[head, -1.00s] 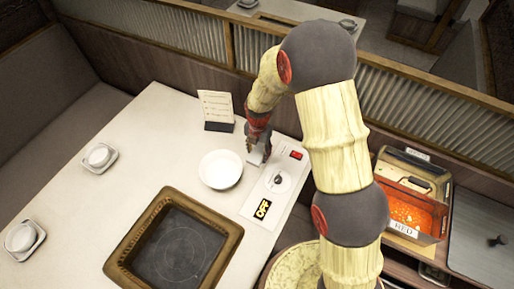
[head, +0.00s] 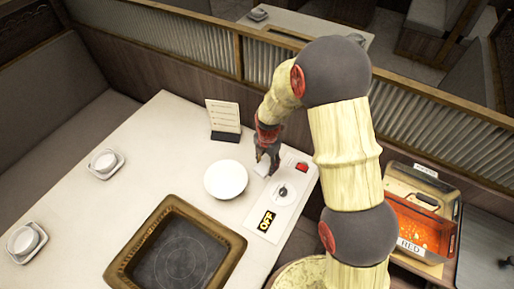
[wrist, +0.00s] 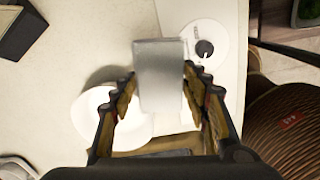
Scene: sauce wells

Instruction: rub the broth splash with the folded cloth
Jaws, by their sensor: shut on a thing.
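My gripper (head: 266,160) is above the table by the control panel, to the right of a white plate. It is shut on a pale grey folded cloth (wrist: 161,75), which stands out between the two fingers in the wrist view. Whether the cloth touches the table or panel, I cannot tell. I cannot make out the broth splash in either view.
The white plate (head: 226,179) lies left of my gripper. The control panel (head: 281,207) has a dial, a red switch and an OFF label. A dark hotplate (head: 178,262) is set in the table. A menu card (head: 224,119) stands behind. A red-labelled box (head: 420,215) is at right.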

